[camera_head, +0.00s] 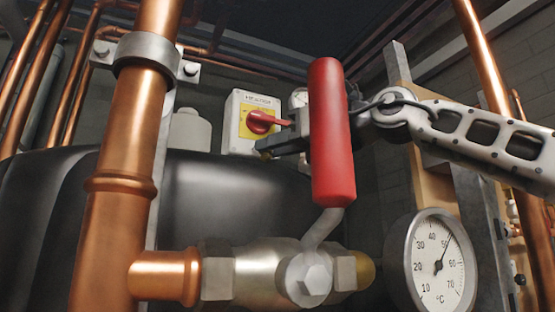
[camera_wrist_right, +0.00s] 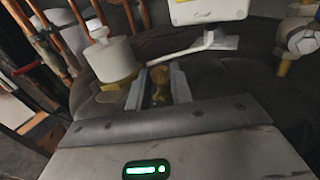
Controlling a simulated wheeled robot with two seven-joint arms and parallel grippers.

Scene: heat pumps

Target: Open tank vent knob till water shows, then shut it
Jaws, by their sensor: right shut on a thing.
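The vent knob (camera_wrist_right: 160,84) is a small brass piece between the two finger pads in the right wrist view. My right gripper (camera_wrist_right: 158,88) is shut on it; the pads sit on either side. In the head view, my right arm comes in from the right and the gripper (camera_head: 267,147) reaches over the top of the dark tank (camera_head: 230,190). The red lever handle hides part of the gripper, and the knob cannot be made out there. I see no water at the knob. My left gripper is not in view.
A red-handled lever (camera_head: 332,130) on a valve stands close in front of my right gripper. A thick copper pipe (camera_head: 130,170) rises at left. A dial thermometer (camera_head: 432,262) is at lower right. A white canister (camera_wrist_right: 105,58) is beside the gripper.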

